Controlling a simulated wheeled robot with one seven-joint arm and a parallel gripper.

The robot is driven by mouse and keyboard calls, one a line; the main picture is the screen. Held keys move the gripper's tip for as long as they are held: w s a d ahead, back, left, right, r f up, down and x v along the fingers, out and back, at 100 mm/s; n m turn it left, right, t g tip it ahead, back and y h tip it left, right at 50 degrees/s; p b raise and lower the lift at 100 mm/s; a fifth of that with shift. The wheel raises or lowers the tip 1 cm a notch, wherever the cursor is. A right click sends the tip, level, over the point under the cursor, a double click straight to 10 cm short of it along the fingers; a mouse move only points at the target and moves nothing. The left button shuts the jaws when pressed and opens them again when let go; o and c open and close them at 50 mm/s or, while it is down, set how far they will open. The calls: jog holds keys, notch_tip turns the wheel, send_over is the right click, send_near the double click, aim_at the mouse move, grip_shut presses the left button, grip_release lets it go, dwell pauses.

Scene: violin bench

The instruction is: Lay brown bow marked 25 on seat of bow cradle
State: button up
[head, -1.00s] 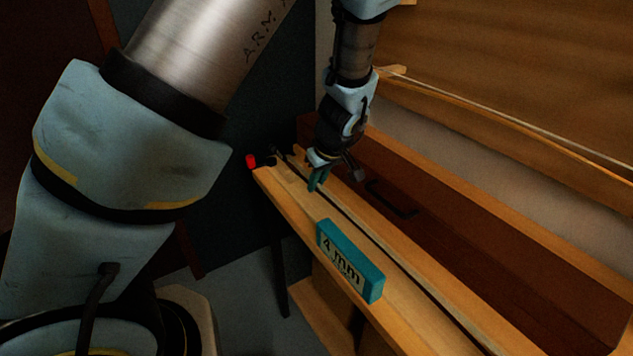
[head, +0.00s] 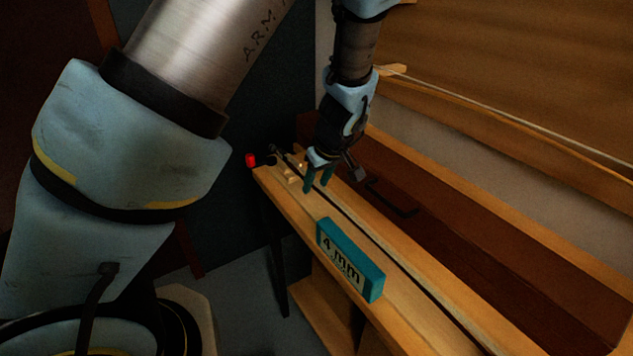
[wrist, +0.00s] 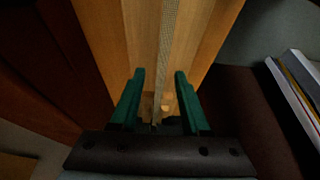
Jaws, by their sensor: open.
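My gripper (head: 317,184) is low over the left end of a long wooden bench, its green fingers apart. In the wrist view, the open fingers (wrist: 158,95) stand either side of a long, thin, grey textured strip (wrist: 169,45) on the wood; I cannot tell whether it is the bow. A small pale wooden piece (head: 291,174) is beside the fingers. At upper right, a light wooden bow-like piece (head: 392,71) has a pale line running along it. No mark 25 is readable, and I cannot make out the cradle seat for certain.
A teal block marked 4 mm (head: 349,262) stands on the bench top (head: 420,310). A red knob (head: 251,161) is at the bench's left end. A dark red-brown trough with a black handle (head: 391,199) lies behind. Books (wrist: 300,85) show at right in the wrist view.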

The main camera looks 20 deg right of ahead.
jog(key=a+b+v, duration=0.1)
jog(key=v, duration=1)
jog(key=a+m+g+h, duration=0.1)
jog(key=a+m+g, duration=0.1)
jog(key=a, duration=2.8)
jog(key=shift+f+m+g, duration=0.35)
jog(key=shift+m+g, duration=0.05)
jog(key=shift+m, duration=0.3)
jog(key=shift+w, duration=0.15)
